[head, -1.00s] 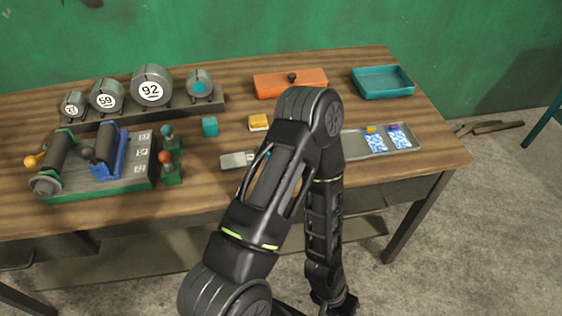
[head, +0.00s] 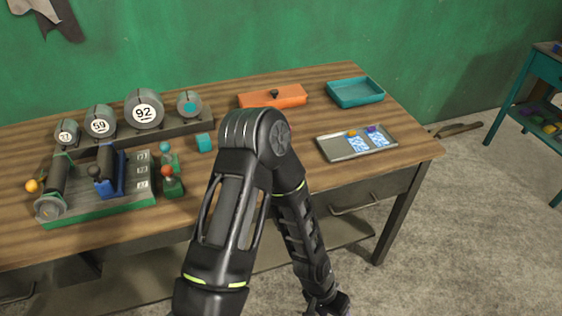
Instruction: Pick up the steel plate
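No piece that I can surely call the steel plate shows now. A small flat grey piece, seen earlier on the table's front middle, is now hidden behind my arm. My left arm rises from the bottom, bends at the elbow over the table's front edge and runs down to the right. My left gripper (head: 328,303) is at the bottom edge, below table height and apart from the table. It is dark and partly cut off, so its fingers cannot be read. My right gripper is not in view.
On the wooden table (head: 330,82) stand a grey tray (head: 336,154) with blue-white packets, a teal tray (head: 357,95), an orange box (head: 272,97), a teal cube (head: 204,142), numbered cylinders (head: 144,109) and a green-based fixture (head: 95,215). A teal shelf (head: 516,92) is at right.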

